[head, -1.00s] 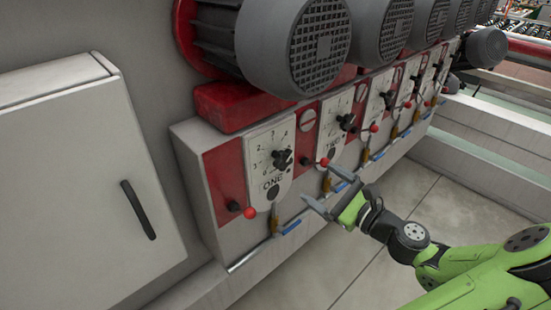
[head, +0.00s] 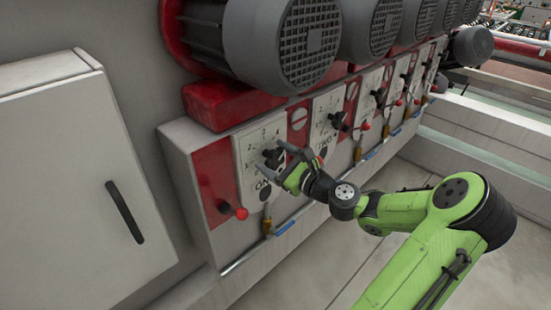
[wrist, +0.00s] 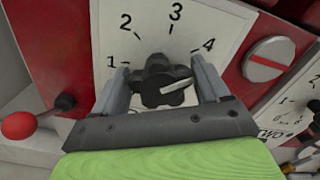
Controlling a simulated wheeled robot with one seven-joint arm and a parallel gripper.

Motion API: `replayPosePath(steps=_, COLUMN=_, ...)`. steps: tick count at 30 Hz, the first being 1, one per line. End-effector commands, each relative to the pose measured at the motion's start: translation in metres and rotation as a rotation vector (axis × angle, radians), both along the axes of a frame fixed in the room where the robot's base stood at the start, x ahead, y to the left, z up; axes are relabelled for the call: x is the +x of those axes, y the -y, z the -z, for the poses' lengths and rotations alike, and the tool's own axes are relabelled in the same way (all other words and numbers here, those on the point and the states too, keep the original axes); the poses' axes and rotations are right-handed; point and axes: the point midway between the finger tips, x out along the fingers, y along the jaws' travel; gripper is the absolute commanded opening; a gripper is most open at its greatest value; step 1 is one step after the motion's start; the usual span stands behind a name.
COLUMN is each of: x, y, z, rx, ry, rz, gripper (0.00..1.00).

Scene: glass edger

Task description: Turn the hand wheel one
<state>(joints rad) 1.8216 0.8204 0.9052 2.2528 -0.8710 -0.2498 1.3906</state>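The hand wheel one is a black lobed knob (wrist: 163,82) with a pale pointer line, set on a white dial plate (head: 246,150) marked with numbers and "ONE". In the wrist view the pointer line points right, a little below the 4. My gripper (wrist: 162,88) is open, with one finger on each side of the knob. A gap shows between the left finger and the knob; the right finger is close to it, and I cannot tell whether it touches. In the head view my gripper (head: 277,166) is at the dial and partly covers the knob.
A red-ball lever (head: 240,213) sticks out at the lower left of the dial. A slotted round screw (wrist: 268,58) is at its right, then the dial marked TWO (head: 325,125). Grey motors (head: 290,45) overhang above. A cabinet door (head: 80,180) stands at left.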

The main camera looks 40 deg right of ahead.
Motion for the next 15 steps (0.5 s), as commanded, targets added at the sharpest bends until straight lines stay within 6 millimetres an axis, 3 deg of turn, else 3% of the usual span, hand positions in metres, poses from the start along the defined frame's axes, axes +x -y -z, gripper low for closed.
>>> replayPosePath(steps=1, x=-0.0001, y=0.0000, z=0.0000, rx=0.000, ry=0.000, rz=0.000, gripper=0.67)
replayPosePath(steps=6, x=-0.0003, y=-0.0001, z=0.0002, rx=0.000, ry=0.000, rz=-0.001, gripper=0.41)
replayPosePath(steps=15, x=-0.0003, y=-0.0004, z=0.0005, rx=-0.035, ry=-0.001, rz=-0.001, gripper=0.40)
